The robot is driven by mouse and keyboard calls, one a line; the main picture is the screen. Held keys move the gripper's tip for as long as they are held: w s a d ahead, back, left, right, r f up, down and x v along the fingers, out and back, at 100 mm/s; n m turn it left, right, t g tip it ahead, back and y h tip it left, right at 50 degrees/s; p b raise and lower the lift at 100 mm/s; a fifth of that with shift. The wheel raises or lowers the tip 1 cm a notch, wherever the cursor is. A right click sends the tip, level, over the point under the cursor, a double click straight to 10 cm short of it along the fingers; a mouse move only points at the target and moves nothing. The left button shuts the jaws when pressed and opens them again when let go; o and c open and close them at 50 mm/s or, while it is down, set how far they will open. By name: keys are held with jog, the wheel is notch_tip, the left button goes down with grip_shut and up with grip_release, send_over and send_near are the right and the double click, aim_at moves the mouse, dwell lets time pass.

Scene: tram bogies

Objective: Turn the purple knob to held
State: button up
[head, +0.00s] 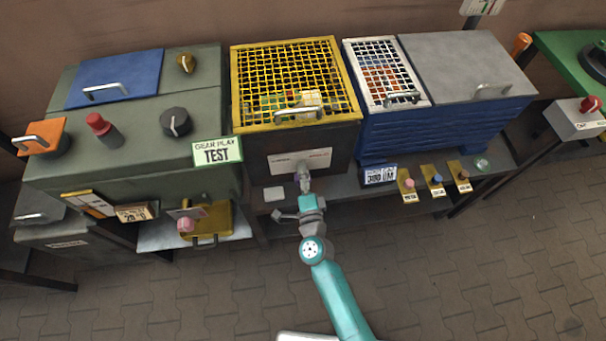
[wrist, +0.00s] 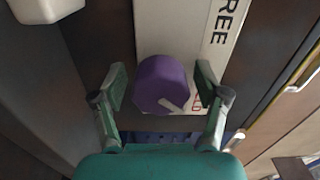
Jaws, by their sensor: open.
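The purple knob (wrist: 160,82) is round, with a pale pointer mark at its lower right edge. The rest of the red word is hidden behind the right finger. My gripper (wrist: 161,90) is open, one finger on each side of the knob, with small gaps. In the head view my gripper (head: 304,188) is at the front of the dark box (head: 257,150) under the yellow mesh cage, just below the white plate (head: 300,160); the knob is hard to make out there.
A yellow mesh cage (head: 237,95) tops the dark box. To the right are blue crates (head: 400,130) and several small tagged levers (head: 433,180). Paved floor in front is open.

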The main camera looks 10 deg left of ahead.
jog(key=shift+s, duration=0.15)
jog(key=v, duration=1.1)
jog(key=shift+s, duration=0.35)
jog(key=shift+d, duration=0.2)
